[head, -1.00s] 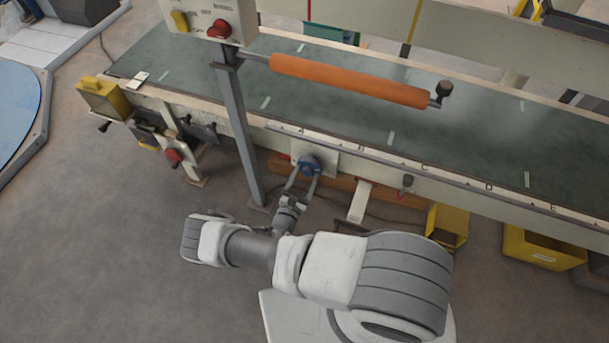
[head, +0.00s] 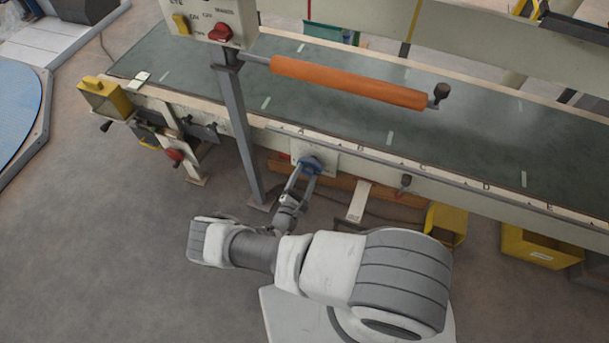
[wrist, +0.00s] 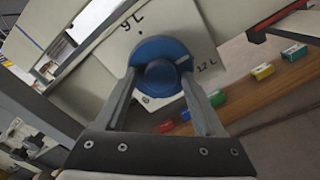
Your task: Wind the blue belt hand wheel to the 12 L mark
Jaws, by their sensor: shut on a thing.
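The blue hand wheel (head: 311,165) sits on a pale plate (head: 329,158) on the side of the conveyor. In the wrist view the wheel (wrist: 160,50) is close up, with "9 L" printed at its upper left and "12 L" at its right on the plate (wrist: 190,22). My gripper (wrist: 159,80) is shut on the wheel, one finger on each side of its hub. A small pale mark shows on the wheel's right side near the "12 L" label; I cannot tell whether it is a pointer. The fingers hide part of the rim.
The green belt (head: 340,125) runs above the wheel. A grey post (head: 238,135) stands just left of it, and an orange roller (head: 350,82) spans above. A small crank (head: 405,182) and yellow bins (head: 445,223) are to the right. Grey floor lies open at left.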

